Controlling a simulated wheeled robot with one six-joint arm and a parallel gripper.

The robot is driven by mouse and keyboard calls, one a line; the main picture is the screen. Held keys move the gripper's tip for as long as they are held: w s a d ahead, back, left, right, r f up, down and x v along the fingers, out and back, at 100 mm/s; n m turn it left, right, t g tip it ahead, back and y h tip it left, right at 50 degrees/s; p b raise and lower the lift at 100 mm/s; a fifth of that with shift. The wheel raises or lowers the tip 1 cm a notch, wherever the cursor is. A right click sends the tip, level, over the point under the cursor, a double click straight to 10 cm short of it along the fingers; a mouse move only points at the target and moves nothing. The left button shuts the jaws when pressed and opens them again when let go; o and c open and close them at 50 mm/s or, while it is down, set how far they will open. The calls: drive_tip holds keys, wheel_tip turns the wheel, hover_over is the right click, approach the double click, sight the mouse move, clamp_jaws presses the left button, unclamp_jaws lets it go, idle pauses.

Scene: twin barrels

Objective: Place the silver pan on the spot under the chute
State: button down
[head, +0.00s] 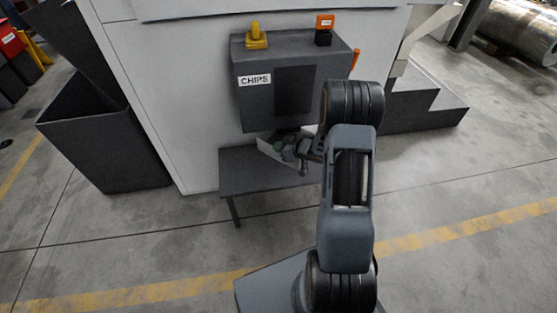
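A grey box labelled CHIPS (290,85) is fixed to the white machine. A low grey bench (240,178) stands beneath it. A pale, silvery pan (270,152) shows small at the bench's back right, just under the box, with dark and greenish shapes at it. My gripper (299,160) is at the pan's right side, partly hidden by my own arm. Its fingers are too small and dark to tell whether they are closed on the pan. I cannot tell whether the pan rests on the bench or is above it. No marked spot is clear.
A yellow piece (256,38) and an orange-topped piece (324,28) stand on the box. A dark open bin (105,140) is at the left. Dark steps (420,107) are at the right. A metal coil (520,30) lies far right. The front floor is clear.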

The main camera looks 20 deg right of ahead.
sight(279, 158)
drive_tip(key=shift+w+d+f+b, duration=0.1)
drive_tip(key=shift+w+f+b, duration=0.35)
drive_tip(key=shift+f, duration=0.25)
drive_tip(key=shift+f+b, duration=1.5)
drive_tip(key=shift+f, duration=1.05)
drive_tip(key=shift+w+f, duration=0.15)
drive_tip(key=shift+w, duration=0.05)
drive_tip(key=shift+f+b, duration=0.15)
drive_tip(key=shift+b, duration=0.15)
drive_tip(key=c, duration=1.3)
unclamp_jaws()
drive_tip(key=shift+c, duration=0.2)
